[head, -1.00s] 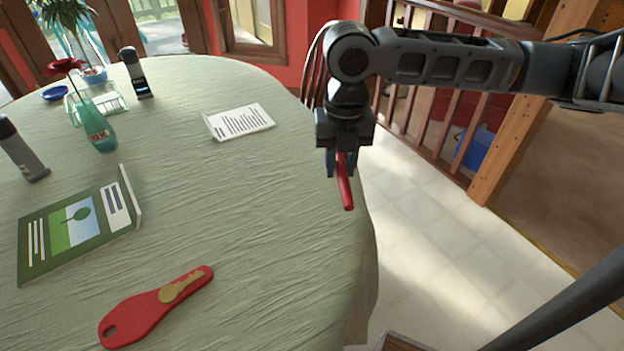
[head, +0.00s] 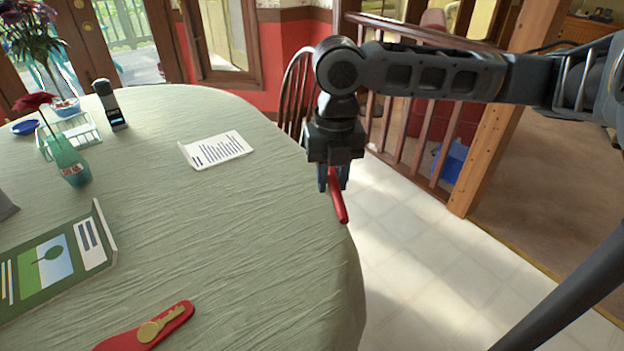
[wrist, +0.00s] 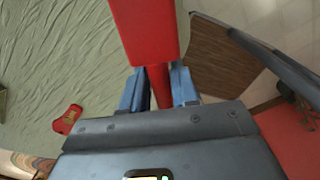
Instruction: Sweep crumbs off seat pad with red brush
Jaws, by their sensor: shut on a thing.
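My gripper (head: 331,178) is shut on the red brush (head: 338,198), which hangs down tilted near the table's right edge. In the wrist view the brush's broad red part (wrist: 145,30) extends from between the blue fingers (wrist: 158,88). Its bristles are not clear in either view. A brown slatted or striped surface (wrist: 215,62) shows to the right of the brush in the wrist view; I cannot tell if it is the seat with the pad. No pad or crumbs can be made out.
The table (head: 220,230) has a green cloth and holds a paper (head: 217,149), a book (head: 50,262), a red holder with a key (head: 150,328), a vase (head: 70,162) and a phone (head: 110,105). A chair (head: 297,95) stands behind it. Pale floor (head: 410,240) lies open to the right.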

